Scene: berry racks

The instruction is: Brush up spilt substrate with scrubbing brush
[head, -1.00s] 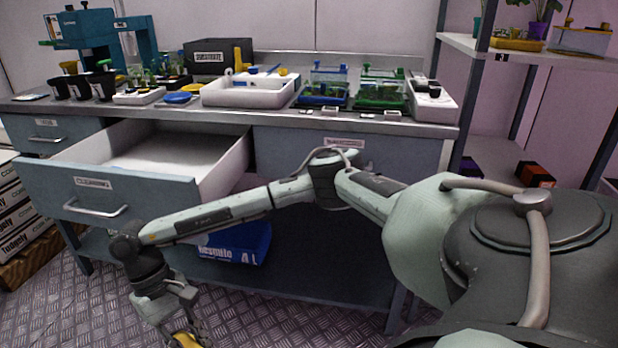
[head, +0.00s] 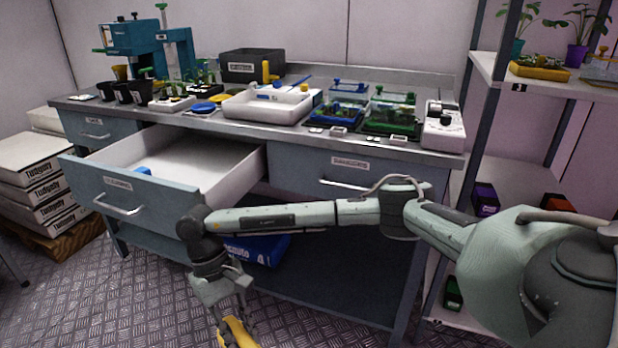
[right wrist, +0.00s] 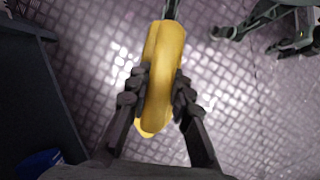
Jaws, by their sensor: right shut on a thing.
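My right gripper (head: 232,318) hangs low above the floor, in front of the open drawer (head: 150,200). It is shut on a yellow-handled tool (head: 240,334), cut off by the bottom edge of the head view. In the right wrist view the fingers (right wrist: 160,98) press on both sides of the yellow handle (right wrist: 163,65), and a dark shaft runs out at its far end. No bristles show, so I cannot tell if it is the scrubbing brush. No spilt substrate can be made out. My left gripper is not in view.
The pulled-out drawer juts over the floor with a small blue thing (head: 143,171) inside. The bench top (head: 290,131) is crowded with pots, a white tray (head: 262,117) and green and blue boxes. Stacked boxes (head: 38,185) stand left; a shelf rack (head: 492,95) stands right.

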